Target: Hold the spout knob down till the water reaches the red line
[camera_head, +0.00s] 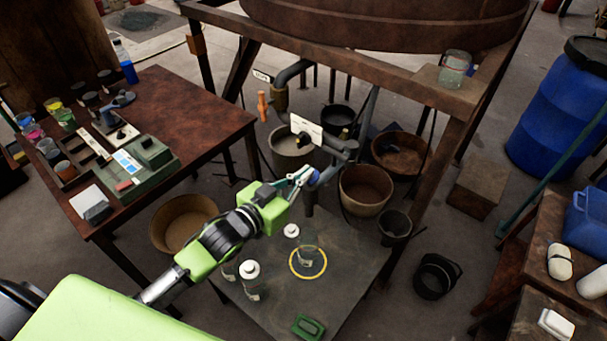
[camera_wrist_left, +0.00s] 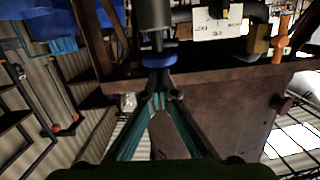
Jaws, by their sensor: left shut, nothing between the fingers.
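The blue spout knob (camera_head: 314,176) sits on the grey pipe fitting above the low table. It also shows in the wrist view (camera_wrist_left: 157,60), just beyond my fingertips. My left gripper (camera_head: 301,175) is shut and empty, its tips right at the knob; I cannot tell if they press on it. The grey spout (camera_head: 309,197) points down. A clear glass vessel (camera_head: 307,246) stands below it, inside a yellow ring (camera_head: 293,271) on the low table (camera_head: 350,268). I cannot make out a red line or a water level in the vessel. My right gripper is out of view.
White-capped bottles (camera_head: 251,283) and a green object (camera_head: 308,326) are on the low table near the vessel. A white label plate (camera_head: 306,128) and an orange-handled valve (camera_head: 262,106) are behind the knob. Buckets and tubs (camera_head: 365,190) crowd the floor behind.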

